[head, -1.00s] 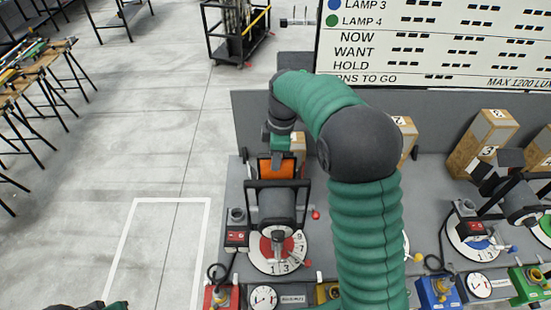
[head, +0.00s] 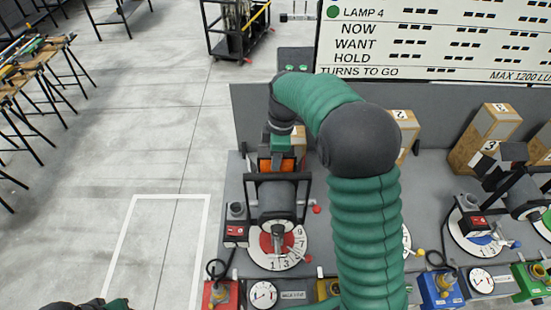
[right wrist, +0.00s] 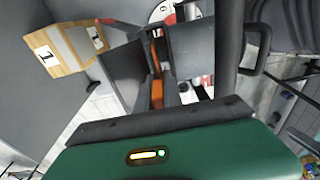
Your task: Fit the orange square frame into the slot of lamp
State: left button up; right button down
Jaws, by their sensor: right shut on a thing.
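The orange square frame (head: 266,164) is upright right behind the lamp (head: 277,198), a grey drum in a black yoke above a numbered red-and-white dial. My right gripper (head: 281,146) is shut on the frame from behind and above. In the right wrist view the orange frame (right wrist: 157,88) shows edge-on between the dark fingers, close against the grey lamp body (right wrist: 195,45). The yoke hides its lower edge, so I cannot tell if it is in the slot. My left gripper is not in view; only a bit of my left arm shows at the bottom left.
A numbered wooden block (right wrist: 70,48) stands near the gripper. Another lamp (head: 523,192) and more blocks (head: 489,138) are to the right. A red-based joystick (head: 221,290) and a gauge (head: 263,294) sit in front. Open floor (head: 150,150) lies left of the bench.

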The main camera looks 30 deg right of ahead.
jog(key=shift+f+b, duration=1.45)
jog(key=shift+f, duration=0.9)
jog(key=shift+s+f+b, duration=0.1)
jog(key=shift+f+b, duration=0.25)
jog(key=shift+f, duration=0.3)
jog(key=c, duration=1.7)
grip_release()
jog(key=shift+s+a+r, duration=0.1)
jog(key=shift+c, duration=0.2)
jog(key=o, duration=0.3)
jog(key=shift+o, duration=0.2)
jog(key=r, duration=0.5)
jog(key=r+b, duration=0.1)
jog(key=r, duration=0.4)
jog(key=d+r, duration=0.1)
jog(key=r, duration=0.5)
jog(key=shift+s+d+r+b, duration=0.1)
jog(key=shift+s+b, duration=0.2)
jog(key=shift+s, duration=0.1)
jog(key=shift+w+r, duration=0.15)
jog(key=shift+r, duration=0.2)
jog(key=shift+w+d+r, duration=0.1)
jog(key=shift+w+d, duration=0.05)
jog(key=shift+d, duration=0.05)
